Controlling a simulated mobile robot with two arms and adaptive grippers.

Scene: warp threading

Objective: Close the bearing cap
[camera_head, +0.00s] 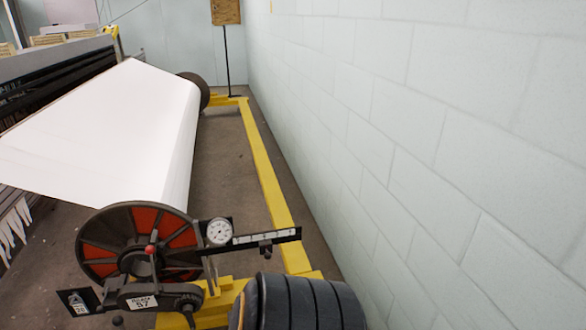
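The warp beam's near end is in the lower left, with a dark flange (101,250) that has red panels. In front of it is the dark bearing housing (184,290), with a white label reading 57. A lever with a red knob (151,249) stands up in front of the flange's hub. I cannot clearly tell the bearing cap from the other dark parts there, nor whether it is open or closed. Neither of my grippers is recognisable in view.
A dark ribbed rounded body (302,303) fills the bottom centre. A gauge (219,231) and a black bar (264,239) extend right of the flange. White sheet (110,130) covers the beam. A yellow rail (262,165) runs back beside the block wall (430,130).

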